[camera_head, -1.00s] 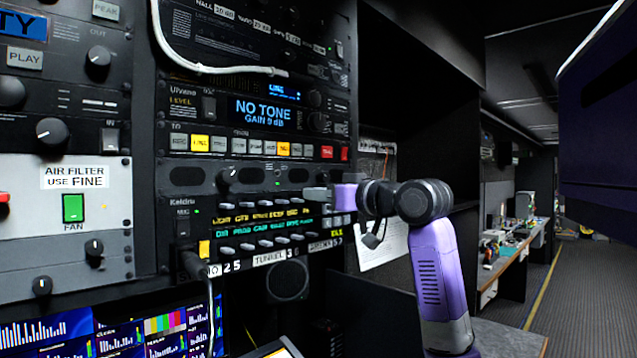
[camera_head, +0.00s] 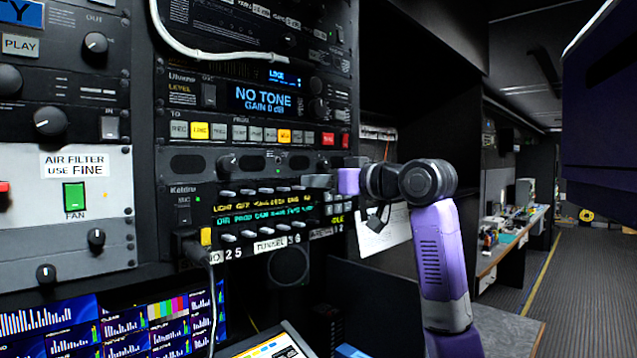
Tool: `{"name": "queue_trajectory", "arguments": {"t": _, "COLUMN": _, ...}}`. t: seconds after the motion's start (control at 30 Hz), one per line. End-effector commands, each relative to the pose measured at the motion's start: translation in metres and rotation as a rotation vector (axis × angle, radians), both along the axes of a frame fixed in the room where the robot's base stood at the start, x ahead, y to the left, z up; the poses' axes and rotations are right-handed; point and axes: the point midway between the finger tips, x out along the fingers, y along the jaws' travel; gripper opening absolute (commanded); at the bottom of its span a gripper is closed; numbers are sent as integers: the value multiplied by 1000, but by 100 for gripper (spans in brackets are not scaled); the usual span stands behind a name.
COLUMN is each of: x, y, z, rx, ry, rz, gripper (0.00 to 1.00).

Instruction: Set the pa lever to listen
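The intercom panel (camera_head: 265,212) is a black rack unit with two lines of lit labels, yellow-green above and green-cyan below. Small pale levers stand in an upper row (camera_head: 265,190) and a lower row (camera_head: 265,233). The labels are too small and blurred for me to tell which lever is pa, or how it is set. My gripper (camera_head: 314,181) reaches in from the right, its grey fingers at the right end of the upper row. I cannot tell whether they touch a lever, or how far apart they are. The fingers hide part of the panel's upper right.
A tone unit (camera_head: 262,100) with a blue display and a row of push-buttons (camera_head: 250,134) sits above the panel. Monitors (camera_head: 110,325) are below left. A white paper sheet (camera_head: 383,235) hangs behind my arm.

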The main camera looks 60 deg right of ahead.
Motion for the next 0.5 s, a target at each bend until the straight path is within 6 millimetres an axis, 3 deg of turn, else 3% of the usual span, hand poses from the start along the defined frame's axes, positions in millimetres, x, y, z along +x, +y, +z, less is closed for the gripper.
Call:
{"name": "queue_trajectory", "arguments": {"t": 0.3, "x": -48, "y": 15, "z": 0, "rx": -4, "ry": -3, "rz": -2, "gripper": 35}}
{"name": "queue_trajectory", "arguments": {"t": 0.5, "x": -66, "y": 21, "z": 2, "rx": -2, "ry": -2, "rz": -1, "gripper": 35}}
